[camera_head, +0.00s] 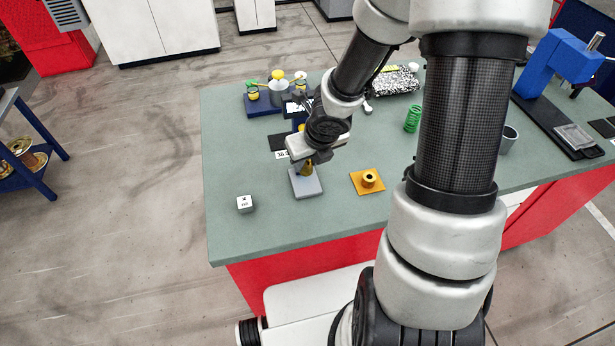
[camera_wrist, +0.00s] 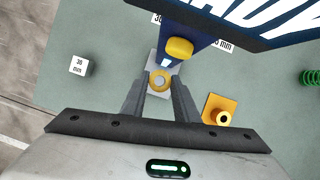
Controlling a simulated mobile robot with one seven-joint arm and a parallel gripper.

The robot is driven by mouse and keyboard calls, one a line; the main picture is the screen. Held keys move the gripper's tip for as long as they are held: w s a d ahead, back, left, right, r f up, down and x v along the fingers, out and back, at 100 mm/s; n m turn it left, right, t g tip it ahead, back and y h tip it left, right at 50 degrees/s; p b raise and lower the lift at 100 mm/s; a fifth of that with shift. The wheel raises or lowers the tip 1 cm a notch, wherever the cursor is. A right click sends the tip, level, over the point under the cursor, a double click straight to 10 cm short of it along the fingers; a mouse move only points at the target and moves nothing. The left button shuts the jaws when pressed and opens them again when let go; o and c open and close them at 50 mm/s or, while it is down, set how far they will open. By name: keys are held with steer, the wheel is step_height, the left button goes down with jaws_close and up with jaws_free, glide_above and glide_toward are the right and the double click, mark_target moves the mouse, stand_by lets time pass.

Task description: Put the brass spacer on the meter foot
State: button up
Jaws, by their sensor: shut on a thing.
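My gripper (camera_wrist: 159,88) is shut on the brass spacer (camera_wrist: 159,80), a round ring-like piece between the fingertips. In the head view the brass spacer (camera_head: 306,168) shows just below my gripper, over the light grey meter foot (camera_head: 308,187). I cannot tell whether the spacer touches the foot. In the wrist view the grey foot (camera_wrist: 153,62) shows around and behind the spacer. A blue column (camera_wrist: 192,57) with a yellow knob (camera_wrist: 180,48) rises at the foot's far side. My wrist hides most of the column in the head view.
A white marked cube (camera_head: 244,204) sits to the left. A green spring (camera_head: 412,119) stands behind. The green table (camera_head: 340,223) is clear in front.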

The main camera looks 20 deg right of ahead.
mark_target(309, 173)
steer(key=shift+f+b, duration=2.75)
steer(key=shift+f, duration=0.25)
steer(key=o, duration=1.2)
steer(key=shift+r, duration=0.1)
steer(key=shift+c, duration=0.2)
steer(key=p+v, duration=0.5)
steer(key=v, duration=0.2)
steer(key=shift+w+p, duration=0.15)
steer(key=shift+p, duration=0.2)
steer(key=shift+s+r, duration=0.3)
steer(key=shift+r, duration=0.05)
